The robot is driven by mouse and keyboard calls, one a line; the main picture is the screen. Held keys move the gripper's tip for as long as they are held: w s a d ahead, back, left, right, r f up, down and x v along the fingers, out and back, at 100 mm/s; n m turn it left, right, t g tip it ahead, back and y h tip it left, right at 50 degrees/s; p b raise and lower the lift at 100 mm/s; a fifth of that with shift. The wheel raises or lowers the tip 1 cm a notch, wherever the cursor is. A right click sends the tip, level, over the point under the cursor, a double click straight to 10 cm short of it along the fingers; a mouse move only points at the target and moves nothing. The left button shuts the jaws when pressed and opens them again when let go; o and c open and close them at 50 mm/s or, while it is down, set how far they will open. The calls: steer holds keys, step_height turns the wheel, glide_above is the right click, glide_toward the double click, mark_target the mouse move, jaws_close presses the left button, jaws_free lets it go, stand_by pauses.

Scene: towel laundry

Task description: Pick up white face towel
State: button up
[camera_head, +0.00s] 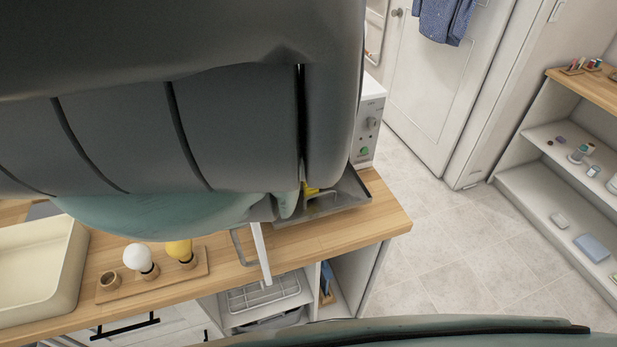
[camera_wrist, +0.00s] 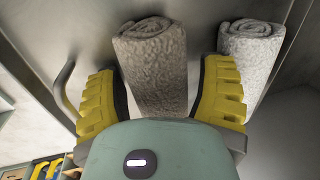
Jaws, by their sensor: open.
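Two rolled towels lie in the metal tray (camera_wrist: 200,28) in the wrist view. The nearer rolled towel (camera_wrist: 153,60) looks grey-beige and lies between the yellow fingers of my gripper (camera_wrist: 160,80). The other rolled towel (camera_wrist: 251,52) is paler grey and lies to the right, outside the right finger. Shading makes it hard to tell which is the white one. My gripper is open, with a finger on either side of the nearer towel; contact is unclear. In the head view my arm hides the towels, and only a bit of yellow finger (camera_head: 311,189) shows above the tray (camera_head: 348,194).
The tray rests on a wooden counter (camera_head: 330,235) near its right end. A white appliance (camera_head: 368,125) stands behind it. Open floor (camera_head: 440,240) and a shelf (camera_head: 555,190) lie right.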

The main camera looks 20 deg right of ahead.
steer(key=shift+o, duration=0.2)
steer(key=c, duration=0.8)
steer(key=shift+r, duration=0.15)
steer(key=shift+c, duration=0.2)
steer(key=shift+w+r+b, duration=0.1)
steer(key=shift+r+b, duration=0.25)
steer(key=shift+r, duration=1.25)
steer(key=shift+w+p+v, duration=0.25)
steer(key=shift+v, duration=0.8)
steer(key=shift+w+p+v, duration=0.25)
steer(key=shift+p+v, duration=0.05)
steer(key=shift+v, duration=0.8)
steer(key=shift+w+p+v, duration=0.2)
steer(key=shift+p+v, duration=0.05)
steer(key=shift+v, duration=0.8)
